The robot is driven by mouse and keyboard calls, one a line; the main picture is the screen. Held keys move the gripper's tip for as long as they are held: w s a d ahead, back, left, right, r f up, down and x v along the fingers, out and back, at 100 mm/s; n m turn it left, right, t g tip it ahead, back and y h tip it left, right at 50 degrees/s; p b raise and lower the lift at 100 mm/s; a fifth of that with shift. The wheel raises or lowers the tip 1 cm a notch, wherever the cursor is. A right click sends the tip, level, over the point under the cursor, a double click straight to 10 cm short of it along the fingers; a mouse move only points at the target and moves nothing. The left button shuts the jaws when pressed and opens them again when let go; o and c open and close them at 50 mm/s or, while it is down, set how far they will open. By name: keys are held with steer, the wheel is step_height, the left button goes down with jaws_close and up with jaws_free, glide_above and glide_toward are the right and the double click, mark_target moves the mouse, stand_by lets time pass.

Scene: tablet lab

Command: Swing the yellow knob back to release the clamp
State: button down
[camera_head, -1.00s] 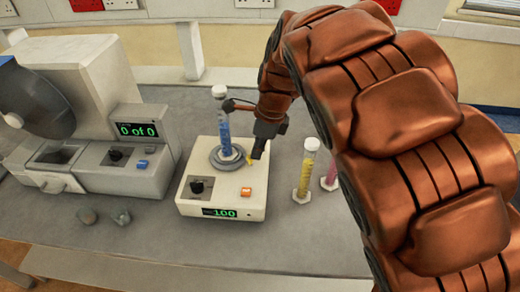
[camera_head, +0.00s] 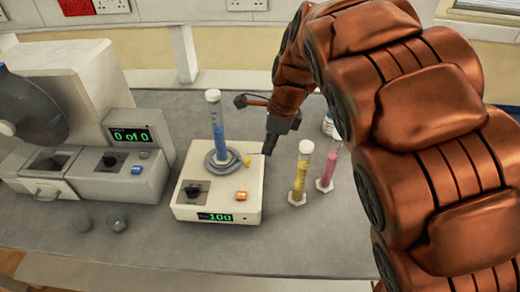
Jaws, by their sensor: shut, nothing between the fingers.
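The small yellow knob (camera_head: 246,160) is on the right side of the grey round clamp (camera_head: 210,165) on top of the white device (camera_head: 228,200). A tall cylinder of blue liquid (camera_head: 218,130) stands upright in the clamp. My gripper (camera_head: 267,150) is shut and empty. It points down just to the right of the knob, with a visible gap between them. The device display reads 100. Whether the clamp is tight or loose cannot be told.
A yellow-liquid cylinder (camera_head: 301,170) and a pink-liquid cylinder (camera_head: 329,165) stand close to the right of the device. A large grey machine (camera_head: 75,120) with a "0 of 0" display is at left. The front bench is clear.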

steer(key=b+v, duration=0.2)
steer(key=v, duration=0.6)
steer(key=shift+r, duration=0.4)
steer(key=shift+w+d, duration=0.1)
